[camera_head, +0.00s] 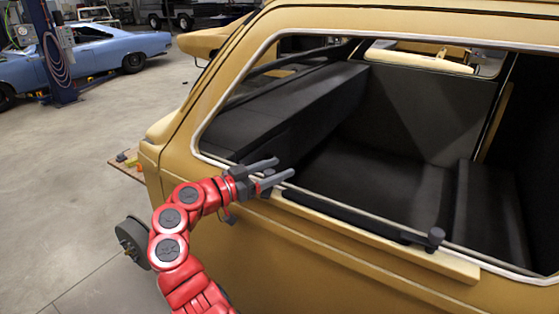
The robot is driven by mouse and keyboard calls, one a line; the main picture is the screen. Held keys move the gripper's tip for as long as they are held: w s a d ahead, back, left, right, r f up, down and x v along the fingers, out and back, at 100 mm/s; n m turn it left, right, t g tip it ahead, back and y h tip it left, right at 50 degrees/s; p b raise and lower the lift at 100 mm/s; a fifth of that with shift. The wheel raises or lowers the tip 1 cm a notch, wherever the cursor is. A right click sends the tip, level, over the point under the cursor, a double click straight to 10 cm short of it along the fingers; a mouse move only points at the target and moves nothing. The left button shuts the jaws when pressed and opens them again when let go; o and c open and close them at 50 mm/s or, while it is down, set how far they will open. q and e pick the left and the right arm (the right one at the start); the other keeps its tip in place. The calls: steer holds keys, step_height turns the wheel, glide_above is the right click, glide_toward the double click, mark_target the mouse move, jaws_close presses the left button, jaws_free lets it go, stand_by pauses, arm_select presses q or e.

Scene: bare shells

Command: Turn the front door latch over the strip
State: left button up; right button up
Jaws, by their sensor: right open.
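A dark strip (340,214) lies along the sill of a tan car shell's side window opening. A dark latch with an upright round knob (436,238) stands at the strip's right end. Its short arm points left along the sill, near or over the strip's end; I cannot tell which. My right gripper (284,168) is open and empty at the strip's left end, its fingers pointing right across the sill. It hides part of that end, where a small dark piece shows just below the fingers. The right latch is well apart from it. My left gripper is out of view.
The tan car shell (225,262) fills the right side, its window opening bare to the dark interior. A tan ledge (455,268) runs under the strip. A wheel hub (130,240) is beside my arm. A blue car (95,52) stands far left; open floor lies between.

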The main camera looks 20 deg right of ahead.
steer(key=shift+w+d, duration=0.2)
steer(key=shift+d, duration=0.5)
steer(key=shift+a, duration=0.1)
jaws_close()
steer(key=shift+f, duration=0.1)
